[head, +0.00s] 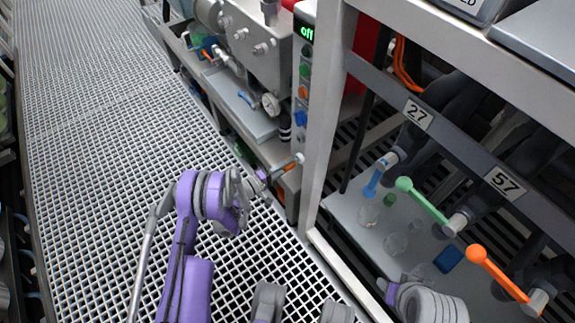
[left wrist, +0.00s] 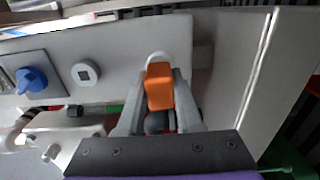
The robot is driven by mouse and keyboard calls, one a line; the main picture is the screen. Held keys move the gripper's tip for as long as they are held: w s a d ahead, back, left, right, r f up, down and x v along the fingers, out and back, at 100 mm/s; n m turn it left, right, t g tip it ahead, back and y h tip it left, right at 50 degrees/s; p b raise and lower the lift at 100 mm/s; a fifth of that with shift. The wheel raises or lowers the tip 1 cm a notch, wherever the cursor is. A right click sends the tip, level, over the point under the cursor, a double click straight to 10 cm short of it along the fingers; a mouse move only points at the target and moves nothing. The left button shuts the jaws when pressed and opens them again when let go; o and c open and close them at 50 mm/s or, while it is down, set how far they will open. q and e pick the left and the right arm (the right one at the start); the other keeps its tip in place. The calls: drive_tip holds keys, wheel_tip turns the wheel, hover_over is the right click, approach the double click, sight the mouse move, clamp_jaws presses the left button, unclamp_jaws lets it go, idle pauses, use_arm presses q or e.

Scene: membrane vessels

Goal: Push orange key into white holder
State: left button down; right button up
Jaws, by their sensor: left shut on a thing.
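The orange key (head: 289,167) is a small block at the near side of the rack post, and it also shows in the left wrist view (left wrist: 159,88). The white holder (head: 299,158) is right at its far end; in the left wrist view a rounded white rim (left wrist: 158,57) shows just beyond the key. The key lines up with the holder, but I cannot tell how deep it sits. My left gripper (head: 268,174) is shut on the key, one grey finger on each side.
A control panel with a green "off" display (head: 307,33) and coloured buttons stands above the holder. A blue knob (left wrist: 33,80) is left of the key. Blue, green and orange-handled valves (head: 497,273) line the rack at right. The grated floor (head: 90,130) at left is clear.

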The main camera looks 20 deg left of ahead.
use_arm(q)
drive_tip(key=shift+w+d, duration=0.35)
drive_tip(key=shift+w, duration=0.1)
drive_tip(key=c, duration=0.5)
unclamp_jaws()
drive_tip(key=p+v, duration=0.2)
drive_tip(key=v, duration=0.8)
drive_tip(key=shift+s+a, duration=0.25)
drive_tip(key=shift+s, duration=0.05)
